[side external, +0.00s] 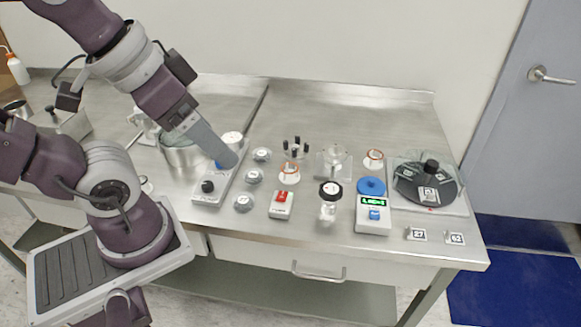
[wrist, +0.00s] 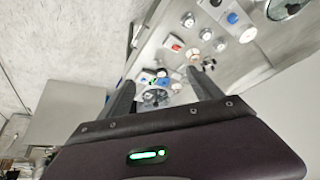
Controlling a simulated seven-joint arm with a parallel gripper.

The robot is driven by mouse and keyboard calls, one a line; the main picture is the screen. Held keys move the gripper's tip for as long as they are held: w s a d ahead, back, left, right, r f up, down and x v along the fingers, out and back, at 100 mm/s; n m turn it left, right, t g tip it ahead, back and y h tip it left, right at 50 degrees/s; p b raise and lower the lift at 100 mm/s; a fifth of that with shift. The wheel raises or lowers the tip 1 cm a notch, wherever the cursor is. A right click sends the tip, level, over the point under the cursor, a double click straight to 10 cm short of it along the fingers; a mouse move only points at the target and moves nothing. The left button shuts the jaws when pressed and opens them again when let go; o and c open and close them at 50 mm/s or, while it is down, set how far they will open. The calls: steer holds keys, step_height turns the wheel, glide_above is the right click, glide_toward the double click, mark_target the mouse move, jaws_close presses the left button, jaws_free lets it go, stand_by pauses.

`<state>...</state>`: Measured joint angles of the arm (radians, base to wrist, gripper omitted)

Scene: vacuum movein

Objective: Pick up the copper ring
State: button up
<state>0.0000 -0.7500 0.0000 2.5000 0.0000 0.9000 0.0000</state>
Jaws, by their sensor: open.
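Two copper-coloured rings show in the side view, each around a small pale round piece. One ring (side external: 289,168) is near the middle of the bench, behind the red-switch box. The other ring (side external: 374,154) is farther right, behind the blue disc. I cannot tell which one the task names. An orange-rimmed round piece (wrist: 193,53) also shows in the wrist view, beyond the fingertips. My gripper (side external: 228,160) is to the left of both rings and apart from them, above the pale long instrument. In the wrist view my gripper (wrist: 165,86) has its two fingers spread with nothing held between them.
A red-switch box (side external: 282,205), a black-capped jar (side external: 329,202), a scale with green display (side external: 373,217) and several grey discs (side external: 244,202) crowd the bench. A black round device (side external: 425,188) stands right. The back of the bench (side external: 340,105) is clear.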

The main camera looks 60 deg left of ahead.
steer(key=shift+c, duration=0.8)
steer(key=shift+w, duration=0.1)
steer(key=w+a+f+m+g, duration=0.2)
steer(key=w+a+f, duration=0.2)
steer(key=w, duration=0.5)
steer(key=w+a+f+m+g, duration=0.15)
steer(key=w+a+f, duration=0.25)
steer(key=w, duration=0.5)
steer(key=w+a+f, duration=0.1)
steer(key=f, duration=0.4)
steer(key=w+a+f+g, duration=0.1)
steer(key=w+a+f, duration=0.1)
steer(key=f, duration=0.3)
steer(key=w+a+f+m+g, duration=0.1)
steer(key=f, duration=0.4)
steer(key=shift+w+a+f, duration=0.3)
steer(key=shift+a, duration=0.1)
steer(key=shift+f, duration=0.25)
